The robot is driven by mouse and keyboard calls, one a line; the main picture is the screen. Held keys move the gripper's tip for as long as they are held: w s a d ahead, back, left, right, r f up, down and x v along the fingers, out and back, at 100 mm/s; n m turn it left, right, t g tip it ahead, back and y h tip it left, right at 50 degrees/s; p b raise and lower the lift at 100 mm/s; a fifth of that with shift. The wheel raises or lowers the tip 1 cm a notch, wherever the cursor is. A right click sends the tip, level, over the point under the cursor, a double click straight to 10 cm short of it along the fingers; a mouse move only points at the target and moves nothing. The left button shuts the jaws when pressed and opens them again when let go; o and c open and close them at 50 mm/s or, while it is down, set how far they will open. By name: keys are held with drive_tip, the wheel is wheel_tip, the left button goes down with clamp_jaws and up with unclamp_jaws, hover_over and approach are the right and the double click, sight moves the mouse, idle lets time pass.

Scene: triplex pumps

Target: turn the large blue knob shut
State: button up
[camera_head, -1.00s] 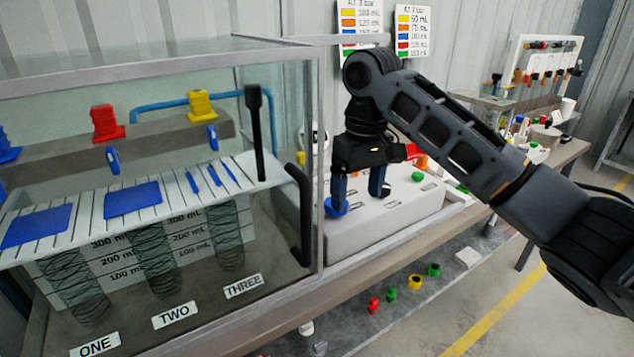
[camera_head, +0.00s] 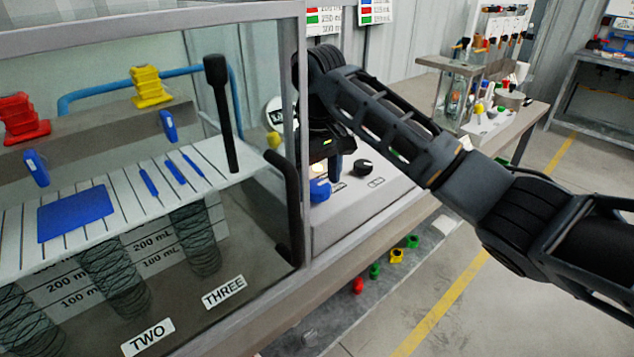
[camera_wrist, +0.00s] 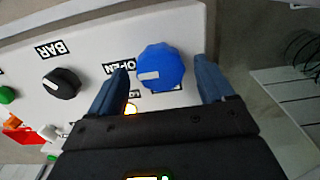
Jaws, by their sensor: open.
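The large blue knob (camera_wrist: 160,67) sits on the white control panel (camera_wrist: 110,22), with a white pointer mark on its left side and an "OPEN" label beside it in the wrist view. In the head view the knob (camera_head: 320,190) shows at the panel's left end, next to the glass case. My gripper (camera_wrist: 165,85) is open, with one blue finger on each side of the knob and gaps visible on both sides. I cannot tell how deep the fingertips reach.
A black knob (camera_wrist: 62,83) labelled "BAR" and a lit orange lamp (camera_wrist: 130,109) are on the panel. The glass case's post (camera_head: 303,130) and black handle (camera_head: 292,205) stand close left of my gripper. Coloured fittings (camera_head: 375,270) lie on the lower shelf.

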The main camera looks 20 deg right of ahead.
drive_tip(key=shift+f, duration=0.35)
drive_tip(key=shift+c, duration=0.4)
drive_tip(key=c, duration=1)
drive_tip(key=shift+o, duration=0.2)
